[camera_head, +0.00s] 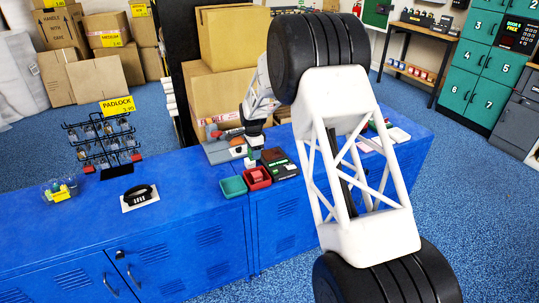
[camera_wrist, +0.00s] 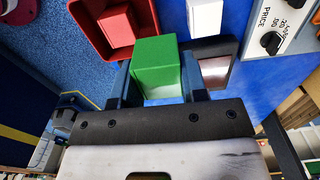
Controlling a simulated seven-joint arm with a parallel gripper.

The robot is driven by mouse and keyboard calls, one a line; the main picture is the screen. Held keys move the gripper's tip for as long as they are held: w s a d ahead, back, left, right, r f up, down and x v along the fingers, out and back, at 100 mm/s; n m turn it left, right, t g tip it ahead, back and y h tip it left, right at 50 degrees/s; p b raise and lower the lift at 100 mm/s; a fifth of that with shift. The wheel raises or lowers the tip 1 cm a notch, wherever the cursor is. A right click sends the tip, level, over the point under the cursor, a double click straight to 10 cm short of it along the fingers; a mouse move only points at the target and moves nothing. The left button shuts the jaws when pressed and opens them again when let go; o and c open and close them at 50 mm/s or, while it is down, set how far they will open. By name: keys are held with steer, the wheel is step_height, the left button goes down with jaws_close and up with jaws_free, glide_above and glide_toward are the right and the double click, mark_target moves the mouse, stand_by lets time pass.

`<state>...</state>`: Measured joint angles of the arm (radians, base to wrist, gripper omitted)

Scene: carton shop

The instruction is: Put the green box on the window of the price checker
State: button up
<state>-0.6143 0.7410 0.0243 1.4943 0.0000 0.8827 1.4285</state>
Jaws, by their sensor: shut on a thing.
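The green box (camera_wrist: 156,66) is between the two fingers of my gripper (camera_wrist: 160,88) in the wrist view, and the gripper is shut on it. In the head view my gripper (camera_head: 253,150) is above the blue counter, by the small trays; the box there is too small to make out clearly.
A red tray (camera_wrist: 90,38) holds a red box (camera_wrist: 116,25). A white box (camera_wrist: 205,17) is beyond the green box. In the head view a green tray (camera_head: 233,187) is beside the red tray. A padlock rack (camera_head: 102,142) stands left on the blue counter (camera_head: 190,205).

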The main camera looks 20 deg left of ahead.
steer(key=d, duration=0.7)
steer(key=s+d+f, duration=0.1)
steer(key=d, duration=0.3)
steer(key=shift+d, duration=0.15)
steer(key=shift+w, duration=0.1)
glide_above(272, 154)
steer(key=shift+w+f, duration=0.1)
steer(key=shift+f, duration=0.6)
steer(key=shift+f, duration=0.1)
steer(key=shift+f, duration=1.65)
steer(key=shift+f, duration=0.15)
steer(key=o, duration=0.9)
